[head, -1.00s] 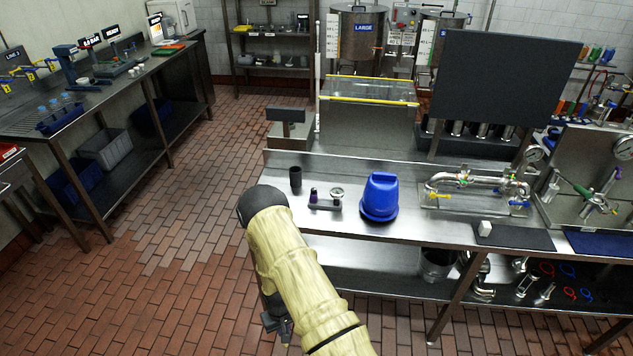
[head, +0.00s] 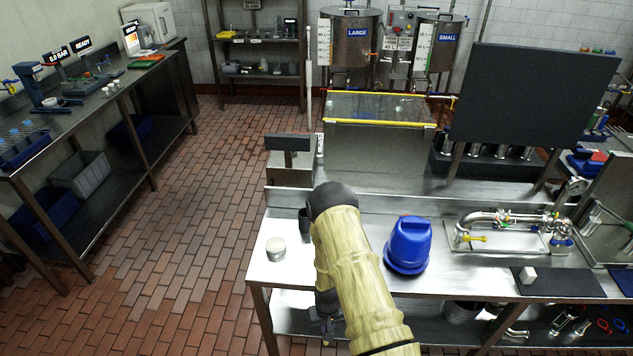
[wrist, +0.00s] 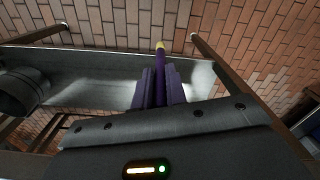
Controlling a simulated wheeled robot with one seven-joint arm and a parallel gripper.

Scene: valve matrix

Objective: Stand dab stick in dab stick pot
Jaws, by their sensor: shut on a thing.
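My gripper (wrist: 160,88) is shut on the dab stick (wrist: 160,62), a thin purple stick with a yellow tip that points away from the jaws in the wrist view. In the head view my gripper hangs low in front of the bench edge, and the stick cannot be made out there. A dark, cup-like pot (head: 304,219), seemingly the dab stick pot, stands upright on the bench, partly hidden behind my arm. The gripper is apart from it, lower and nearer the camera. The inside of the pot is not visible.
A pale round lidded jar (head: 276,249) stands at the bench's left end. A blue bucket-like thing (head: 408,244) stands right of my arm, with pipework (head: 510,222) beyond. The steel bench (head: 345,285) has a lower shelf. Brick floor at left is clear.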

